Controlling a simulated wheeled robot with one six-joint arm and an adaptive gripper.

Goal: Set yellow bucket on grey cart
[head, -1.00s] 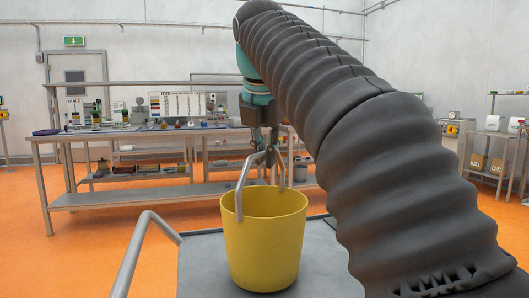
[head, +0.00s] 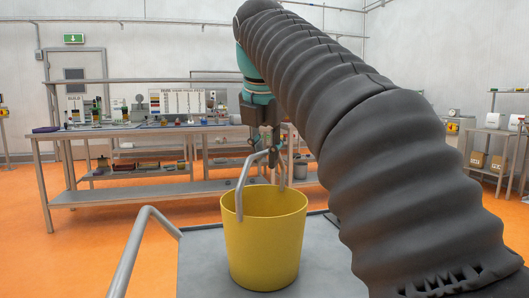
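The yellow bucket (head: 263,245) stands upright on the flat top of the grey cart (head: 200,270), in the lower middle of the head view. Its base appears to rest on the cart top. Its grey handle (head: 241,190) is raised above the rim. My gripper (head: 271,154) points down at the top of the handle, with its fingers overlapping it in the view. The fingers are small and dark, and I cannot tell whether they are closed around the handle or loose about it.
The cart's tubular push bar (head: 142,245) rises at the left of the bucket. A long grey workbench (head: 130,197) with several items stands behind. A shelf (head: 492,172) with boxes is at the far right. Orange floor is clear left of the cart.

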